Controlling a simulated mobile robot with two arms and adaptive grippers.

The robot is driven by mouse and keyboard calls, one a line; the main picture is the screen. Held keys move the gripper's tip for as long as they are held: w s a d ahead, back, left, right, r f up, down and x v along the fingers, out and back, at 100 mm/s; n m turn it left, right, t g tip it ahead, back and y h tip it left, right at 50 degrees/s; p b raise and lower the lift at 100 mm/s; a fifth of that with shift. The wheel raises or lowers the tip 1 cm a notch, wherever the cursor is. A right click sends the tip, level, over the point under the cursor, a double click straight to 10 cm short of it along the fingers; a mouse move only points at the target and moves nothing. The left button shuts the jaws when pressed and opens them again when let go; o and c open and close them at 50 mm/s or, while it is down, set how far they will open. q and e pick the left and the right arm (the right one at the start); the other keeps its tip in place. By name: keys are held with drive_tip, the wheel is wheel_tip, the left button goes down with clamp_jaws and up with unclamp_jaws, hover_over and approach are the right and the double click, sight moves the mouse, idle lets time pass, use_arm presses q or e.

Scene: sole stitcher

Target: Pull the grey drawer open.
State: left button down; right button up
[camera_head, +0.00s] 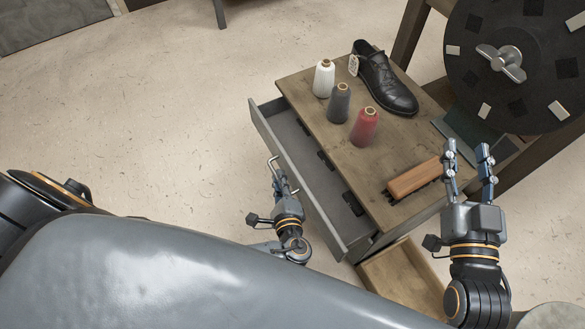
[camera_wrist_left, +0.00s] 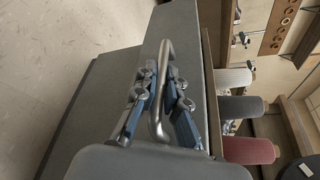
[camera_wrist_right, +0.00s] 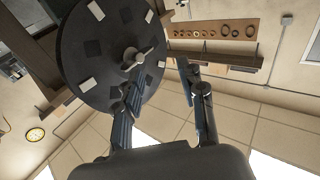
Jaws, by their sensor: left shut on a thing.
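The grey drawer (camera_head: 262,128) is pulled partly out of the wooden cabinet, and its inside shows in the head view. Dark items lie inside it. Its metal bar handle (camera_head: 272,163) is on the front; it also shows in the left wrist view (camera_wrist_left: 158,92). My left gripper (camera_head: 284,184) is shut on the handle, with a finger on each side of the bar. The drawer front (camera_wrist_left: 105,90) fills the middle of the left wrist view. My right gripper (camera_head: 468,158) is open and empty above the right end of the cabinet top, fingers pointing up and apart.
On the cabinet top (camera_head: 350,175) stand a white spool (camera_head: 323,79), a dark grey spool (camera_head: 339,103), a red spool (camera_head: 364,127), a black shoe (camera_head: 385,82) and a brown brush (camera_head: 413,179). A large black wheel (camera_head: 515,65) stands behind. A lower wooden drawer (camera_head: 405,277) is open. Floor at left is clear.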

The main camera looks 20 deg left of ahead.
use_arm(q)
drive_tip(key=s+a+p, duration=0.4)
drive_tip(key=s+a, duration=0.5)
drive_tip(key=s, duration=0.2)
drive_tip(key=shift+s+p, duration=0.3)
drive_tip(key=shift+s, duration=0.05)
use_arm(e)
drive_tip(key=s+d+f+g+h, duration=0.2)
drive_tip(key=s+d+f+g, duration=0.1)
drive_tip(key=s+f+g, duration=0.4)
drive_tip(key=s+d+f+g+h, duration=0.2)
drive_tip(key=s+f+g, duration=0.4)
drive_tip(key=f, duration=0.4)
drive_tip(key=shift+s+d+f+m+g, duration=0.2)
drive_tip(key=shift+s+d+m+g, duration=0.2)
drive_tip(key=shift+s+d, duration=0.3)
use_arm(q)
drive_tip(key=c, duration=1.7)
unclamp_jaws()
drive_tip(key=v, duration=1.2)
drive_tip(key=shift+f, duration=0.1)
